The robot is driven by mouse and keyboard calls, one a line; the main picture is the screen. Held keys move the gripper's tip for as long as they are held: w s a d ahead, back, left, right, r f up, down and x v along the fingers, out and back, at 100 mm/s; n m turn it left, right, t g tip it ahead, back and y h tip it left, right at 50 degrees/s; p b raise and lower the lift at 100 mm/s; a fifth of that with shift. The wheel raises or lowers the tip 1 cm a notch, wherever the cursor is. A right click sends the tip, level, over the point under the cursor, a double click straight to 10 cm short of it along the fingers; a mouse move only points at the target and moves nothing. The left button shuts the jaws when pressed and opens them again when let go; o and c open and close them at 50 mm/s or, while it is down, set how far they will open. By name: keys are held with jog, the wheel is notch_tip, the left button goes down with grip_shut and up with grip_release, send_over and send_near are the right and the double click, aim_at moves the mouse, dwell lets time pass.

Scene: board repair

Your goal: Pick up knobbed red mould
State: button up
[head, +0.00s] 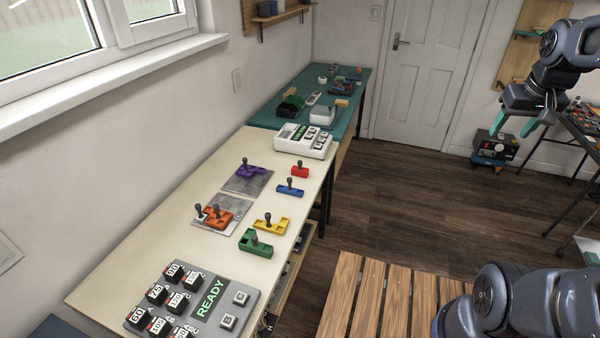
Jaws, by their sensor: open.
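The red mould (300,171) is a small red block with a dark knob on top. It stands upright on the cream table (150,245), near its right edge and just in front of the white device. My gripper (537,128) hangs in the air at the upper right, far from the mould and off to the right of the table. Its greenish fingers are apart with nothing between them.
A blue mould (290,189), yellow mould (270,224) and green mould (256,243) stand nearby. Purple (251,172) and orange (217,217) ones sit on grey plates. A white device (303,141) stands behind. A slatted wooden surface (375,300) is at front right.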

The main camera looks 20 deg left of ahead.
jog(key=w+a+n+g, duration=0.1)
jog(key=w+a+n, duration=0.4)
jog(key=w+a, duration=0.85)
jog(key=w+a+f+n+g, duration=0.1)
jog(key=w+a+f+n, duration=0.35)
jog(key=w+a, duration=0.8)
jog(key=n+g, duration=0.2)
jog(key=n, duration=0.4)
send_over(300, 161)
notch_tip(300, 161, down, 29)
jog(key=shift+w+r, duration=0.1)
jog(key=shift+w, duration=0.05)
jog(key=shift+a+f+n, duration=0.2)
jog(key=shift+f+n, duration=0.05)
jog(key=shift+f, duration=0.3)
notch_tip(300, 161, down, 10)
jog(key=shift+d+f, duration=0.1)
jog(key=shift+d, duration=0.05)
jog(key=c, duration=1.1)
